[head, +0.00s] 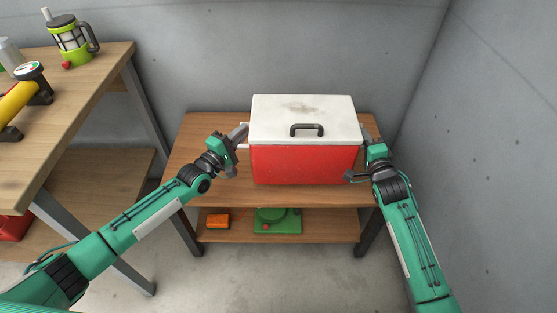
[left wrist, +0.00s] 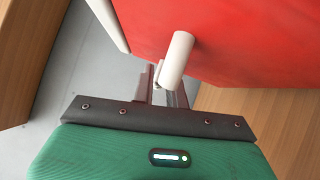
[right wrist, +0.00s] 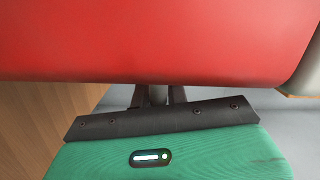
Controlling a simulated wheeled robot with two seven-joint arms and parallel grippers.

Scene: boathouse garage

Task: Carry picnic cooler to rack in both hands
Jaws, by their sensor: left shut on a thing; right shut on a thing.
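The picnic cooler (head: 303,164) has a red body and a white lid (head: 275,118) with a dark handle. In the head view it sits upright at the rack's top board (head: 290,194); I cannot tell whether it touches the board. My left gripper (head: 241,134) is shut on the cooler's white side handle, which shows in the left wrist view (left wrist: 176,58). My right gripper (head: 364,138) is shut at the cooler's right side. In the right wrist view its fingertips (right wrist: 158,92) reach under the red body (right wrist: 160,40), and the handle there is mostly hidden.
A lower shelf (head: 335,226) of the rack holds an orange box (head: 218,220) and a green item (head: 278,219). Grey walls close off the back and right.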

